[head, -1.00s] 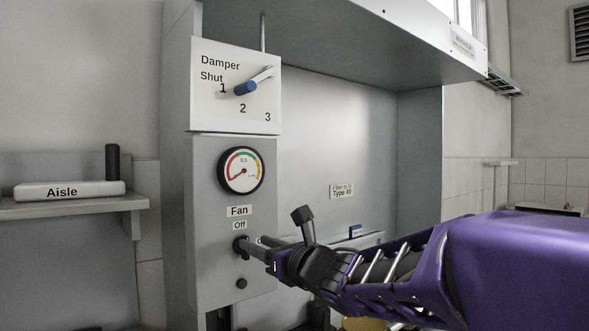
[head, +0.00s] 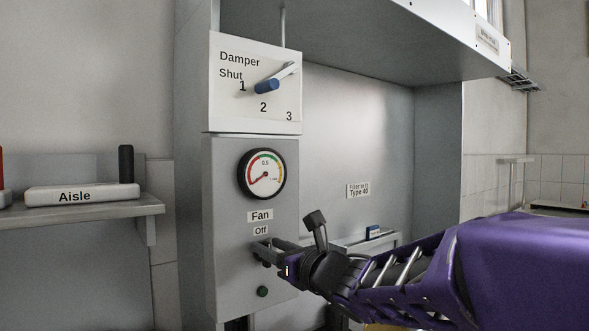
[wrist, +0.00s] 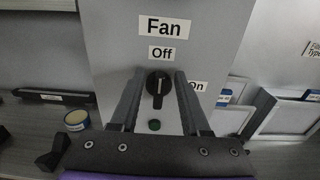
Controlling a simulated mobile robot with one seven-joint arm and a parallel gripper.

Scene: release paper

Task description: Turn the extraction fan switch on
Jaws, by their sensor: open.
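The fan switch (wrist: 158,88) is a black rotary knob on a grey panel, seen in the wrist view below the labels "Fan" and "Off". Its white pointer line points up toward "Off", and an "On" label (wrist: 197,87) is to its right. My gripper (wrist: 155,75) is open, with one finger on each side of the knob in the wrist view; I cannot tell whether either touches it. In the head view my gripper (head: 262,252) is at the panel just below the "Off" label (head: 261,230) and hides the knob.
A round gauge (head: 262,174) is above the switch, its needle low. The damper lever (head: 268,86) with a blue knob is higher up, by "1". A dark green button (head: 262,292) is below the switch. A shelf (head: 90,212) with an "Aisle" block stands left.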

